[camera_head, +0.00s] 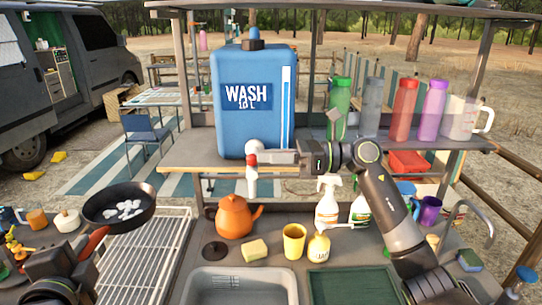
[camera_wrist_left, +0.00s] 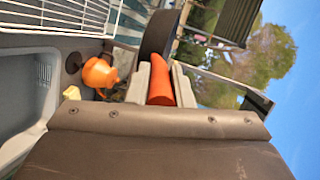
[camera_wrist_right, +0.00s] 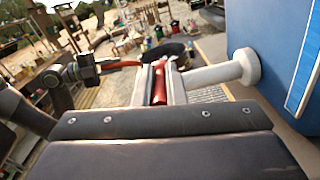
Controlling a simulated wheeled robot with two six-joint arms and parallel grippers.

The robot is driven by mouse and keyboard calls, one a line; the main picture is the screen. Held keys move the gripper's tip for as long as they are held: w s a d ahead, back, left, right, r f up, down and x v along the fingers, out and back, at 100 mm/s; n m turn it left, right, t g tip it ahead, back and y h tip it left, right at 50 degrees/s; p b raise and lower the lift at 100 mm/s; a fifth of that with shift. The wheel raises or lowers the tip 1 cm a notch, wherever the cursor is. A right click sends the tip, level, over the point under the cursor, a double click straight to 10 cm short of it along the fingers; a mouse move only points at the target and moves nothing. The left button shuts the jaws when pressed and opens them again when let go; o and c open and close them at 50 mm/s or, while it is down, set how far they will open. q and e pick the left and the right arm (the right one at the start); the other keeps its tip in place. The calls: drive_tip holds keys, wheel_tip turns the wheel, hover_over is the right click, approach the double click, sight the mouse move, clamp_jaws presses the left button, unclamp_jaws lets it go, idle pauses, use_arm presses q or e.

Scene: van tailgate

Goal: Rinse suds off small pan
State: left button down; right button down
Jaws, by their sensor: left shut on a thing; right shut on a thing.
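The small dark pan (camera_head: 115,222) is held up at the left, above the wire drying rack (camera_head: 150,262), with white suds (camera_head: 127,210) inside. My left gripper (camera_head: 82,254) is shut on its red handle (camera_wrist_left: 158,82). The pan also shows in the right wrist view (camera_wrist_right: 168,50). The blue wash-water jug (camera_head: 225,120) stands on the raised shelf. My right gripper (camera_head: 272,156) is shut on the red lever (camera_wrist_right: 159,85) of its white tap (camera_wrist_right: 215,73). The tap's spout (camera_head: 251,180) points down, away from the pan. I cannot make out any water flowing.
The grey sink (camera_head: 240,272) lies at front centre. An orange kettle (camera_head: 236,217), sponge (camera_head: 254,250), yellow cup (camera_head: 294,243) and spray bottle (camera_head: 327,208) stand behind it. Several bottles line the shelf right of the jug. Mugs (camera_head: 37,219) crowd the left.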

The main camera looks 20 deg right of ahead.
use_arm(q)
drive_tip(key=shift+f+b, duration=0.3)
drive_tip(key=shift+b, duration=0.05)
use_arm(e)
drive_tip(key=shift+s+m+t+h, duration=0.25)
drive_tip(key=shift+m+t, duration=0.25)
drive_tip(key=shift+t, duration=0.3)
use_arm(q)
drive_tip(key=shift+r, duration=0.3)
use_arm(e)
drive_tip(key=shift+s+a+m+t+h, duration=0.15)
drive_tip(key=shift+m+t+h, duration=0.35)
drive_tip(key=shift+t, duration=0.25)
drive_tip(key=shift+s+a+m+t+h, duration=0.1)
drive_tip(key=shift+m+t+h, duration=0.25)
drive_tip(key=shift+m+t, duration=0.35)
drive_tip(key=c, duration=1.8)
unclamp_jaws()
use_arm(q)
drive_tip(key=shift+w+a+f, duration=0.1)
use_arm(e)
drive_tip(key=o, duration=0.3)
drive_tip(key=shift+w, duration=0.15)
